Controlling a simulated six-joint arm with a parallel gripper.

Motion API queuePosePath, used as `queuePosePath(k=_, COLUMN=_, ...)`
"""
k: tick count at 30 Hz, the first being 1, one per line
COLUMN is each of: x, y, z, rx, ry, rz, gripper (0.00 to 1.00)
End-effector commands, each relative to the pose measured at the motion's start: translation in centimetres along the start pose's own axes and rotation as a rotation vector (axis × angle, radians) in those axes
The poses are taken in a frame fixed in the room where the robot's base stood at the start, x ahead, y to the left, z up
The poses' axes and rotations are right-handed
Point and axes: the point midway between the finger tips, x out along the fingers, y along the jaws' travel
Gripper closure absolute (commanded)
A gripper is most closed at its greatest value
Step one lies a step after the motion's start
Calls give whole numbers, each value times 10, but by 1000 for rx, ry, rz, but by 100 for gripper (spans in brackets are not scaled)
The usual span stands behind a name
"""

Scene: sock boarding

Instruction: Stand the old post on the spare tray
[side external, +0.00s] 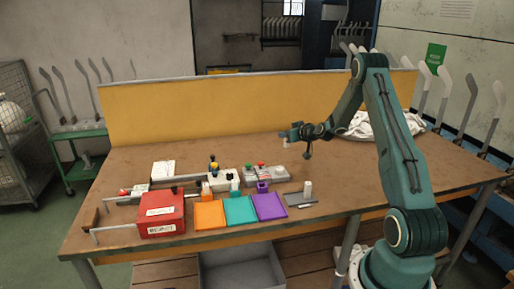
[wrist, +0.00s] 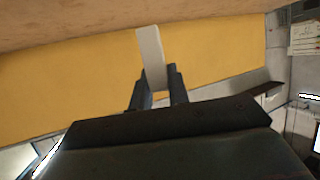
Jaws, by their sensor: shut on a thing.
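My gripper (side external: 287,138) is above the wooden table, in front of the yellow panel. In the wrist view its fingers (wrist: 158,90) are shut on a pale grey post (wrist: 151,55), which sticks out beyond the fingertips, slightly tilted in the picture. In the side view the held post is too small to make out clearly. A flat dark grey tray (side external: 293,199) lies on the table at the right end of the tray row. A short white post (side external: 307,187) stands at that tray's back right. I cannot tell which post is the old one.
Orange (side external: 209,215), teal (side external: 240,210) and purple (side external: 269,207) trays lie left of the grey tray. A red box (side external: 161,214) is further left. Grey blocks with coloured knobs (side external: 265,174) stand behind. White cloth (side external: 373,126) is piled at back right. The table's right front is clear.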

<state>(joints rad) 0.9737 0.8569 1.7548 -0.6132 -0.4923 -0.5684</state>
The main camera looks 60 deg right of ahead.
Motion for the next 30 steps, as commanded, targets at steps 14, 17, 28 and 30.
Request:
queuePosePath(k=14, x=-33, y=0, z=-80, rx=-1, ry=3, rz=-1, gripper=100)
queuePosePath(k=17, x=-36, y=0, z=-87, rx=0, ry=2, rz=-1, gripper=100)
queuePosePath(k=28, x=-38, y=0, z=-93, rx=1, ry=0, rz=-1, gripper=100)
queuePosePath(k=30, x=-38, y=0, z=-93, rx=1, ry=0, rz=-1, gripper=100)
